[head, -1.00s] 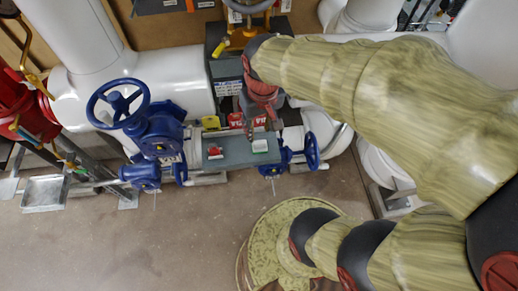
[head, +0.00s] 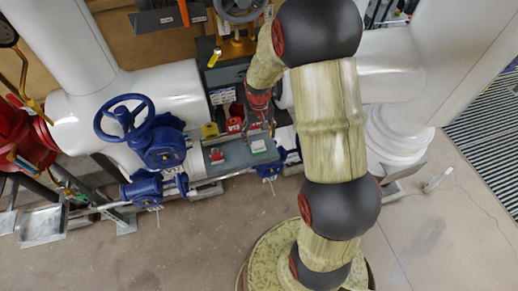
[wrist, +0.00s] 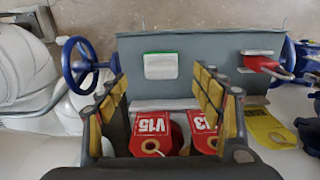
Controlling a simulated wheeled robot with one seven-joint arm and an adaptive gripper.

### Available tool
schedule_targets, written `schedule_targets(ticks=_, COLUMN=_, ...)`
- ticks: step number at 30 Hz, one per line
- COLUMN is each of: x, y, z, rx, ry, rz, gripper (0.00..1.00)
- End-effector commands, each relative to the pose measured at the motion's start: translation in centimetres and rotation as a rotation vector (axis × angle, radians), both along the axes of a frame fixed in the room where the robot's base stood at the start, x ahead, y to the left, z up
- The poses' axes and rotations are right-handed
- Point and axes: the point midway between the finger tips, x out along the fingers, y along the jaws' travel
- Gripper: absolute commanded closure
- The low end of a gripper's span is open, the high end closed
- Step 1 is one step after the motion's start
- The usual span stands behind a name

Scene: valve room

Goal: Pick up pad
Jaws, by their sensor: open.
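The pad is most likely the small white block with a green edge (head: 258,146), lying on the grey shelf (head: 236,156). In the wrist view, the white pad (wrist: 160,66) lies flat near the shelf's far edge, beyond and between my fingertips. My gripper (head: 261,127) hangs just behind the pad in the head view. In the wrist view my gripper (wrist: 160,80) is open, with its yellow-padded fingers spread and nothing held between them. The fingers look apart from the pad.
Red tags, one marked V15 (wrist: 151,130), show beyond and between my fingers. A red item (head: 217,156) sits on the shelf to the pad's left. A yellow tag (head: 210,130) is behind it. A blue handwheel (head: 124,116) stands left; white pipes run behind. Floor in front is clear.

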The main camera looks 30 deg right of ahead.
Motion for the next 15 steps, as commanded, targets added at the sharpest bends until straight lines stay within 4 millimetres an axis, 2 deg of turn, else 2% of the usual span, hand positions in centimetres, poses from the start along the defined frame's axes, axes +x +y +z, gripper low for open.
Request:
schedule_targets(ticks=5, x=0.1, y=0.0, z=-1.3, rx=0.000, ry=0.000, rz=0.001, gripper=0.33)
schedule_targets(ticks=15, x=0.3, y=0.0, z=-5.7, rx=0.000, ry=0.000, rz=0.001, gripper=0.33)
